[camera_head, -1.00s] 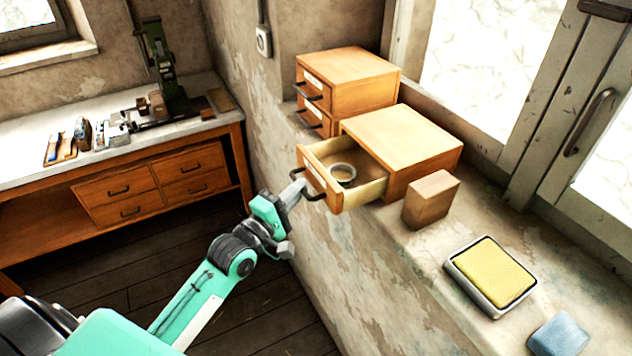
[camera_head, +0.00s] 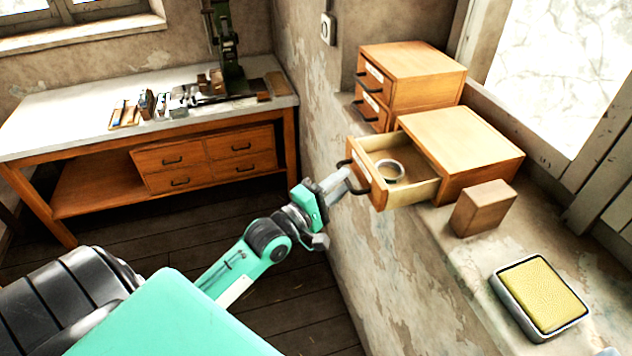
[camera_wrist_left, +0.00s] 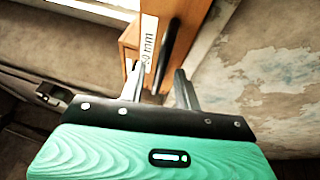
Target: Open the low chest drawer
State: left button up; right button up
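The low wooden chest (camera_head: 470,140) stands on the stone ledge, and its drawer (camera_head: 412,190) is pulled well out. A pale ring (camera_head: 390,171) lies inside the drawer. My left gripper (camera_head: 347,183) is at the drawer's dark bar handle (camera_head: 355,178). In the left wrist view, the fingers (camera_wrist_left: 160,84) are spread apart, with the lower end of the handle (camera_wrist_left: 167,45) between them and clear space beside it. The labelled drawer front (camera_wrist_left: 135,45) shows beyond the fingers. My right gripper is in neither view.
A small two-drawer cabinet (camera_head: 415,75) stands behind the chest. A wooden block (camera_head: 483,208) and a tray with a yellow pad (camera_head: 540,292) sit on the ledge to the right. A workbench (camera_head: 60,120) stands at the back left. Open floor lies below the arm.

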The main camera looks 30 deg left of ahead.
pick_arm(q)
jog(key=b+v, duration=0.4)
jog(key=v, duration=0.9)
jog(key=shift+b, duration=0.4)
jog(key=shift+s, duration=0.1)
jog(key=w+a+f+m+g+y, duration=0.1)
jog(key=a+f+m+g+y, duration=0.15)
jog(key=f, duration=1.35)
jog(key=w+a+f+m+g+y, duration=0.1)
jog(key=a+f+g+y, duration=0.2)
jog(key=f, duration=1.3)
jog(key=s+f+m+g, duration=0.25)
jog(key=s+f, duration=0.25)
jog(key=f, duration=0.6)
jog(key=s+f+m+g, duration=0.25)
jog(key=s+f, duration=0.25)
jog(key=f, duration=0.5)
jog(key=s+d+f+m+g, duration=0.4)
jog(key=s+d+f+m, duration=0.1)
jog(key=s+f, duration=0.5)
jog(key=s+d+f+m+g, duration=0.4)
jog(key=s+f, duration=0.6)
jog(key=s, duration=0.5)
jog(key=shift+s+d+m, duration=0.25)
jog(key=shift+d+m, duration=0.2)
jog(key=shift+d, duration=0.15)
